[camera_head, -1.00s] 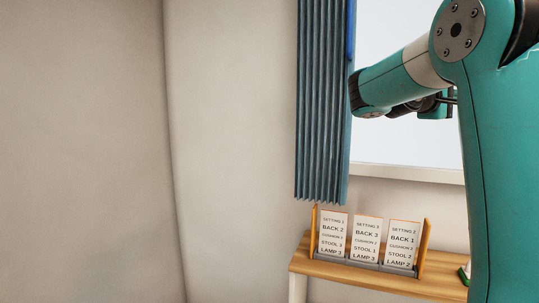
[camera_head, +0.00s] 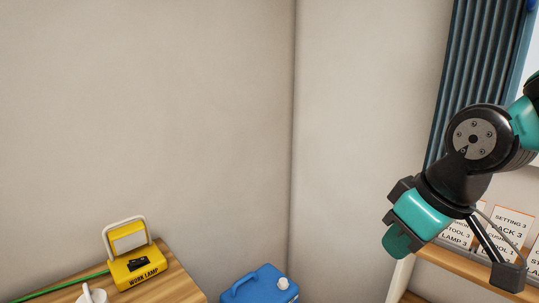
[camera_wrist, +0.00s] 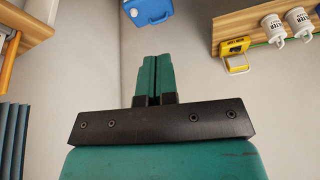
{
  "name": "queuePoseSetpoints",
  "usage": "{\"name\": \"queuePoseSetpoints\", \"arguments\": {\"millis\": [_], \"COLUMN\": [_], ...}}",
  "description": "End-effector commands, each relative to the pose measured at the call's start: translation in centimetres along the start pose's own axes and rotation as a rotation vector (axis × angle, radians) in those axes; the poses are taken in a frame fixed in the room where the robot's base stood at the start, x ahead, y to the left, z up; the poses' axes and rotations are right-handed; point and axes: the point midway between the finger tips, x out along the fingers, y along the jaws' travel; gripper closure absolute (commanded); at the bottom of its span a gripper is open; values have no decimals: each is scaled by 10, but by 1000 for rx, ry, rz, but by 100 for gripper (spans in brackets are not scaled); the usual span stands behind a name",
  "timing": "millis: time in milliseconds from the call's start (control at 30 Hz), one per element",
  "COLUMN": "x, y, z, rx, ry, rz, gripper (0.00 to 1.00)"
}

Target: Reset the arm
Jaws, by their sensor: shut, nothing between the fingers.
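My teal and black arm is at the right of the head view, in front of the card shelf. My gripper (camera_wrist: 154,78) shows in the wrist view with its two teal fingers together and nothing between them. In the head view the teal part at the end of the arm (camera_head: 402,240) points down and left, clear of the wall and furniture. The fingertips are not clearly seen there.
A yellow work lamp (camera_head: 138,268) stands on a wooden table (camera_head: 178,284) at the lower left. A blue jug (camera_head: 262,285) is at the bottom middle. Setting cards (camera_head: 512,224) stand on a wooden shelf (camera_head: 450,262) at the right, beside a blue curtain (camera_head: 470,70). White mugs (camera_wrist: 299,20) show in the wrist view.

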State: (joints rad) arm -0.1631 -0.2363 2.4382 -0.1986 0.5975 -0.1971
Motion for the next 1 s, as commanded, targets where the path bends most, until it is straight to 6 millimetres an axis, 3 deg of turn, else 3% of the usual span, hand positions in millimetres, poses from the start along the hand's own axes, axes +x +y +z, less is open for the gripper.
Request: {"name": "queuePoseSetpoints", "arguments": {"millis": [33, 100, 200, 300, 733, 1000], "x": [1, 0, -3, -5, -6, -13], "y": [-28, -58, -84, -97, -94, -61], "z": [14, 33, 52, 62, 64, 78], "rx": [-19, -36, -53, -63, -52, 34], "ry": [-37, -88, -142, -170, -172, -156], "rz": [-75, -160, -237, -273, -275, -249], "gripper": [100, 100, 100, 100, 100, 100]}}
